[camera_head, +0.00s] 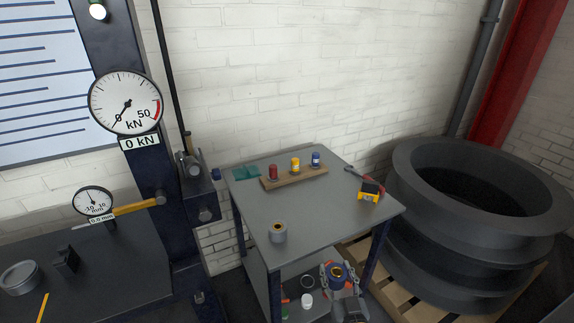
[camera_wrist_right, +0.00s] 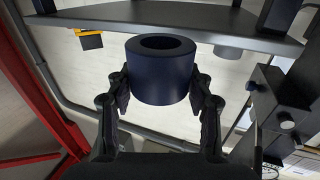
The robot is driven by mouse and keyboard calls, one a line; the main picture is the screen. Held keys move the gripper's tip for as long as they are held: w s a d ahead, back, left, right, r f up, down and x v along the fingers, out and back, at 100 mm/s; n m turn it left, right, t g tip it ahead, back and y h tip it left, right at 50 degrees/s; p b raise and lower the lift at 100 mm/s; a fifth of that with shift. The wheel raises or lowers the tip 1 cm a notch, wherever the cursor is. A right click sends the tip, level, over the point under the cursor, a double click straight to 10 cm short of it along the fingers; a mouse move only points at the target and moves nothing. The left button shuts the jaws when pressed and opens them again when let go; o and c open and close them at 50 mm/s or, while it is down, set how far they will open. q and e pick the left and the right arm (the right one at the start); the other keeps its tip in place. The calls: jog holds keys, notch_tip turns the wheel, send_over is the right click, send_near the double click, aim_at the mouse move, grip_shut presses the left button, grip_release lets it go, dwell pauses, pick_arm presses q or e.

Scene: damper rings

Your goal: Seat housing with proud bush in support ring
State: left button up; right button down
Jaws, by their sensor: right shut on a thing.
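My right gripper (camera_head: 337,286) is shut on a dark cylindrical housing (camera_wrist_right: 160,84), low in front of the grey table's near right side. In the head view the held housing (camera_head: 338,276) shows a brass-coloured bush in its top; how far the bush stands out is too small to tell. The right wrist view shows the fingers (camera_wrist_right: 161,100) on both sides of the housing and an open bore in the end facing the camera. A second grey housing with a brass-coloured bush (camera_head: 278,232) stands on the table. A metal ring (camera_head: 18,277), possibly the support ring, lies on the left bench. My left gripper is not in view.
The table (camera_head: 330,215) carries a wooden rack (camera_head: 294,177) with red, yellow and blue containers, and a yellow-black tool (camera_head: 369,191). Its lower shelf holds a dark ring and a white cylinder (camera_head: 307,300). Large stacked rings (camera_head: 440,250) stand right; a press column with gauge (camera_head: 125,103) stands left.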

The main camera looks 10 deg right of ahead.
jog(key=shift+w+d+r, duration=0.25)
jog(key=shift+w+r, duration=0.05)
jog(key=w+d+r+h+b, duration=0.1)
jog(key=w+d+r+b, duration=0.2)
jog(key=r, duration=0.4)
jog(key=w+d+r+m+b, duration=0.1)
jog(key=w+d+r+b, duration=0.3)
jog(key=r, duration=0.4)
jog(key=shift+w+d+r+h, duration=0.2)
jog(key=shift+d+h, duration=0.2)
jog(key=shift+d, duration=0.3)
jog(key=w+a+f, duration=0.2)
jog(key=w+f, duration=0.1)
jog(key=w+a+f, duration=0.2)
jog(key=w+a, duration=0.1)
jog(key=w, duration=0.1)
jog(key=w+a+f, duration=0.2)
jog(key=w+f, duration=0.1)
jog(key=shift+w+a+f+b, duration=0.15)
jog(key=shift+w+f+b, duration=0.2)
jog(key=shift+b, duration=0.05)
jog(key=f, duration=0.2)
jog(key=w+f, duration=0.1)
jog(key=f, duration=0.1)
jog(key=shift+a, duration=0.35)
jog(key=shift+s, duration=0.1)
